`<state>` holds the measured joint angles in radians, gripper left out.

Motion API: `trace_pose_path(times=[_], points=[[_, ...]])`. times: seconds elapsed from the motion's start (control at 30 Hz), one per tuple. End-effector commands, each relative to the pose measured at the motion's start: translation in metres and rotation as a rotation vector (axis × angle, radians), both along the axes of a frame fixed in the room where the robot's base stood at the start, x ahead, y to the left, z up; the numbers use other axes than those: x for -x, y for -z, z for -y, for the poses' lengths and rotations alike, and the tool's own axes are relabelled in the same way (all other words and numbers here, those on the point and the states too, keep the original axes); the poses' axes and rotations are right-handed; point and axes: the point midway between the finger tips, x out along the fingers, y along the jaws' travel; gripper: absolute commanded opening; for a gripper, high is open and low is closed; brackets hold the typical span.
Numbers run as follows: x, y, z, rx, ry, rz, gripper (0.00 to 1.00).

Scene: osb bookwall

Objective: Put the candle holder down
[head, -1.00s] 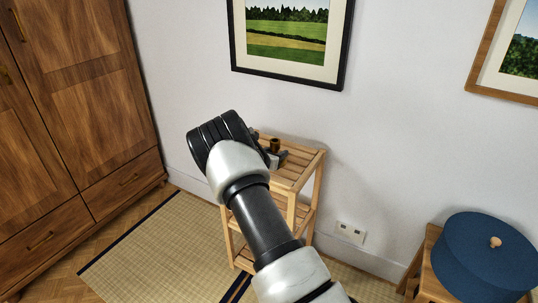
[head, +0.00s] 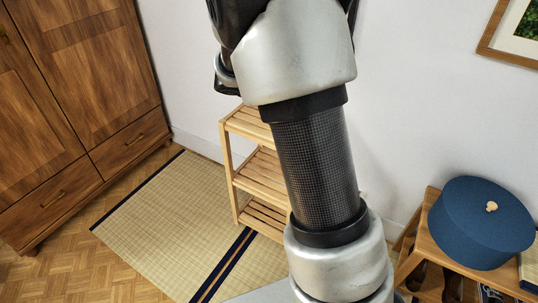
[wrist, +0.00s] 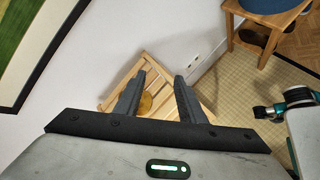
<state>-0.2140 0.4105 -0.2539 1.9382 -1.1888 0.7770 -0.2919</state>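The candle holder (wrist: 145,103) is a small round golden-brown thing on the slatted top of the wooden shelf (wrist: 120,92), partly hidden behind the left finger in the wrist view. My gripper (wrist: 160,76) is above the shelf with its two dark fingers apart and nothing held between them. The shelf (head: 246,122) also stands against the wall in the head view. There my own arm hides part of its top, the candle holder and the gripper fingers.
A wooden wardrobe (head: 75,110) stands at the left. A blue round box (head: 478,225) sits on a low wooden stand (head: 430,235) at the right. A framed picture (wrist: 62,25) hangs close by on the wall. The mat (head: 165,220) before the shelf is clear.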

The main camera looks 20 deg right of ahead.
Motion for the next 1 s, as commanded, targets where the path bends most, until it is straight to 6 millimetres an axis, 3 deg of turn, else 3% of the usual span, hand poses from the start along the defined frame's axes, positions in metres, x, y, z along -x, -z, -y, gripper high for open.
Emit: trace_pose_path(times=[0.03, 0.2, 0.4, 0.5, 0.7, 1.0], points=[[0.026, -0.020, -0.005, -0.099, 0.086, 0.074, 0.36], [0.111, -0.057, -0.040, -0.430, 0.355, 0.269, 0.36], [0.201, -0.084, -0.102, -0.807, 0.614, 0.448, 0.36], [0.235, -0.090, -0.132, -0.967, 0.714, 0.509, 0.36], [0.274, -0.093, -0.172, -1.163, 0.823, 0.563, 0.36], [0.280, -0.093, -0.180, -1.204, 0.846, 0.569, 0.36]])
